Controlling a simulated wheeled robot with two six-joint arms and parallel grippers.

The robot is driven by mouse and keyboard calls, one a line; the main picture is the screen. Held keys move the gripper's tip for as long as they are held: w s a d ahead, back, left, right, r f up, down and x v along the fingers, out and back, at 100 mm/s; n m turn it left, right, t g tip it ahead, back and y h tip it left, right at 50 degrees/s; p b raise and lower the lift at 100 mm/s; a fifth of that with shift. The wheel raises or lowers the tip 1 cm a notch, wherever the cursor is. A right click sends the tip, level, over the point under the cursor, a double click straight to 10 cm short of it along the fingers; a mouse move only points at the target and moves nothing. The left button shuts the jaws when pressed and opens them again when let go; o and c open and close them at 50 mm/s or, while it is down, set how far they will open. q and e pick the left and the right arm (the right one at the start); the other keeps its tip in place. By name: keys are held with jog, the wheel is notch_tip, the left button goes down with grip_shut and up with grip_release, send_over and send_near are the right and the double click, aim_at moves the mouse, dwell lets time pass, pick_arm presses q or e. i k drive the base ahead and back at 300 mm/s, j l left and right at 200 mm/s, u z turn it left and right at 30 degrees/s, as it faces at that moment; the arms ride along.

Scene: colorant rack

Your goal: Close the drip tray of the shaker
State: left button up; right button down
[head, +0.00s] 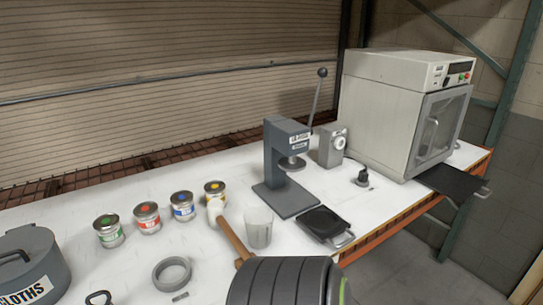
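The shaker, a pale box-shaped machine (385,105) with a glazed door and a control panel, stands at the right end of the workbench. Its door looks shut. Its drip tray (450,180), a flat black slab, sticks out from under the door past the bench's right edge. A metal handle (483,192) is on the tray's outer end. Neither gripper shows in the head view.
On the workbench (130,190), a grey lever press (290,198), a grey box with a dial (331,147), a black plate with a handle (322,222), a clear cup (258,228), a mallet (228,230) and several paint cans stand left of the shaker. Floor lies open front right.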

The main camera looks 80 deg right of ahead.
aim_at(456, 184)
jog(key=z, duration=4)
